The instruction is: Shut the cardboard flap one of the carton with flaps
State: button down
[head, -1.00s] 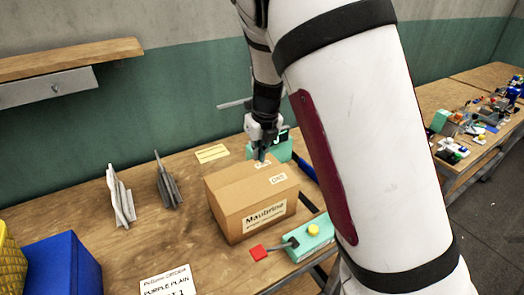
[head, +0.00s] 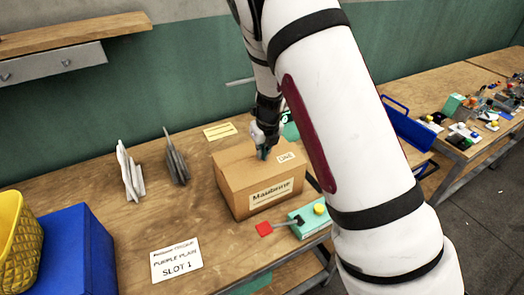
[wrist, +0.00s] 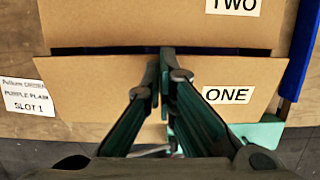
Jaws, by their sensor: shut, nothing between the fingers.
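The brown carton (head: 231,198) stands on the wooden bench, its front printed "Maubrine". In the wrist view, flap one (wrist: 85,92), labelled "ONE", lies on the near side of the carton top, and flap two (wrist: 120,22), labelled "TWO", on the far side. Both look nearly flat, with a dark slit between their edges. My gripper (head: 264,154) is over the carton top, pointing down. In the wrist view its fingertips (wrist: 165,72) are together and empty, over flap one's inner edge near the slit. I cannot tell whether they touch the flap.
A teal device (head: 309,219) with a yellow button and red-ended lever (head: 264,229) stands close by the carton's front right. Grey upright pieces (head: 177,160) stand to the left. A slot card (head: 177,260) and blue bin (head: 75,255) are at front left. Bare bench lies between.

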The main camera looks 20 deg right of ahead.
jog(key=shift+w+a+f+b, duration=0.1)
jog(key=shift+w+f+b, duration=0.3)
jog(key=shift+f, duration=0.2)
jog(key=shift+w+f+b, duration=0.25)
jog(key=shift+f+b, duration=0.15)
jog(key=shift+f, duration=0.15)
jog(key=shift+s, duration=0.1)
jog(key=shift+r, duration=0.1)
